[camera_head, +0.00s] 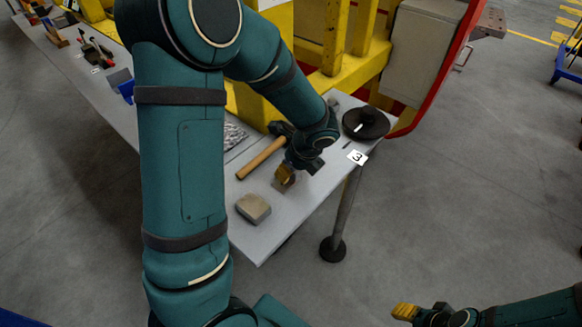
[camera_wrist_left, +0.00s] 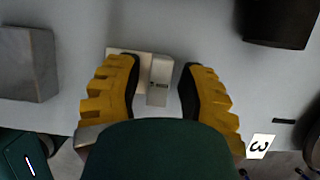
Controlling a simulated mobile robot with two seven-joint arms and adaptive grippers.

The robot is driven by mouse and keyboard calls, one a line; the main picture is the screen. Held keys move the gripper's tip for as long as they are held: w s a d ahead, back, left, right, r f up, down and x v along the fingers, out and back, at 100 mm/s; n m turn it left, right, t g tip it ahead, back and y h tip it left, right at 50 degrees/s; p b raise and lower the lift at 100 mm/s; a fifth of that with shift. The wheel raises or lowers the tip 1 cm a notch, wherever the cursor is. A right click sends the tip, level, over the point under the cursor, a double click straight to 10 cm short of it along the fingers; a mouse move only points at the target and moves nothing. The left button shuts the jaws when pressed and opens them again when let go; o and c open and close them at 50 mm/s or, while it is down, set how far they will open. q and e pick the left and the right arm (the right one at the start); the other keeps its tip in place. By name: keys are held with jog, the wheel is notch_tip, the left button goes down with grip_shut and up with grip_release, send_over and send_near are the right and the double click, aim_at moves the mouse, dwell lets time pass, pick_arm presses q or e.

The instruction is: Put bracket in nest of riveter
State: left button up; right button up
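In the left wrist view, a pale metal bracket (camera_wrist_left: 158,78) with a flat plate and a raised narrow part lies on the grey table. My left gripper (camera_wrist_left: 163,85) is open, its two yellow fingers on either side of the bracket's raised part, with a visible gap at least on the right. In the head view, my left gripper (camera_head: 285,178) is low over the table near its front edge and mostly hides the bracket. My right gripper (camera_head: 405,312) is at the bottom right, away from the table; its opening cannot be made out. I cannot identify the riveter.
A grey-brown block (camera_head: 253,208) lies at the table's near corner. A wooden handle (camera_head: 262,158) lies behind my left gripper. A black round object (camera_head: 366,122) stands at the right end by a number 3 label (camera_head: 357,157). Yellow framework (camera_head: 340,60) rises behind the table.

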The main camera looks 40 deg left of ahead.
pick_arm(q)
jog(key=shift+r, duration=0.2)
jog(key=p+v, duration=0.3)
jog(key=v, duration=0.9)
jog(key=s+d+f+n+h, duration=0.4)
jog(key=d+f+n, duration=0.5)
jog(key=f, duration=0.3)
jog(key=s+d+f+n+t+h, duration=0.1)
jog(key=s+d+f+n+h, duration=0.3)
jog(key=d+f+n, duration=0.4)
notch_tip(320, 180, down, 5)
jog(key=shift+d+r+n+h, duration=0.15)
jog(key=shift+d+n+h, duration=0.2)
jog(key=shift+n, duration=0.55)
jog(key=shift+o, duration=1.3)
jog(key=shift+s+f+n, duration=0.3)
jog(key=shift+f+n, duration=0.05)
jog(key=shift+n, duration=0.25)
jog(key=shift+s+f+n+t, duration=0.1)
jog(key=shift+f+n+t, duration=0.05)
jog(key=shift+n+t, duration=0.15)
